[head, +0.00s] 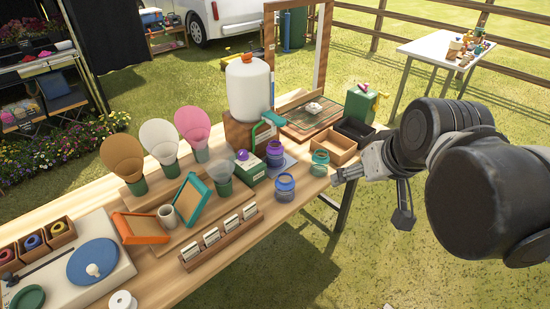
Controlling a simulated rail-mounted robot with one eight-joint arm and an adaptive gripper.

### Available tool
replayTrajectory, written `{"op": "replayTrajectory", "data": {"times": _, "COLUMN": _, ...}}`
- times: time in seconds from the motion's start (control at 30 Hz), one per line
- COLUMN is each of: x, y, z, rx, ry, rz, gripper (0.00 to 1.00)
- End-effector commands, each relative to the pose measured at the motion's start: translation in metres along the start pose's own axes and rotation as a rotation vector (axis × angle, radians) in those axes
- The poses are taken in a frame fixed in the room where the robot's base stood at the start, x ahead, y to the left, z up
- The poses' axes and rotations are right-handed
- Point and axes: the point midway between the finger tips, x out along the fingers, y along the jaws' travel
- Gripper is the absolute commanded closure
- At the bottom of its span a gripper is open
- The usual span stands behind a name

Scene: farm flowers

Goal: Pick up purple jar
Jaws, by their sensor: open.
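My gripper (337,178) is open and empty. It shows just right of the teal jar, past the table's front right edge, apart from both bluish-purple jars. Its fingers are small in this view.
Left of the jars are a green box (250,171), a clear cone on a green base and a wooden card rack (222,237). A white water tank (248,88) stands behind. An empty wooden tray (334,146) lies behind the teal jar. Grass is open in front.

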Motion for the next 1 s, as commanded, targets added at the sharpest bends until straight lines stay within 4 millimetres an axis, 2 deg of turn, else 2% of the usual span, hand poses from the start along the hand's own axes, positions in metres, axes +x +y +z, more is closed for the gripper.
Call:
{"op": "replayTrajectory", "data": {"times": 0.1, "x": 0.017, "y": -0.004, "z": -0.028, "rx": -0.054, "ry": -0.014, "rz": -0.032, "gripper": 0.24}}
{"op": "replayTrajectory", "data": {"times": 0.27, "x": 0.041, "y": -0.010, "z": -0.063, "rx": -0.128, "ry": -0.031, "rz": -0.079, "gripper": 0.24}}
{"op": "replayTrajectory", "data": {"times": 0.47, "x": 0.080, "y": -0.018, "z": -0.103, "rx": -0.221, "ry": -0.045, "rz": -0.139, "gripper": 0.24}}
{"op": "replayTrajectory", "data": {"times": 0.77, "x": 0.153, "y": -0.030, "z": -0.155, "rx": -0.363, "ry": -0.053, "rz": -0.234, "gripper": 0.24}}
{"op": "replayTrajectory", "data": {"times": 1.0, "x": 0.224, "y": -0.041, "z": -0.187, "rx": -0.479, "ry": -0.045, "rz": -0.314, "gripper": 0.24}}
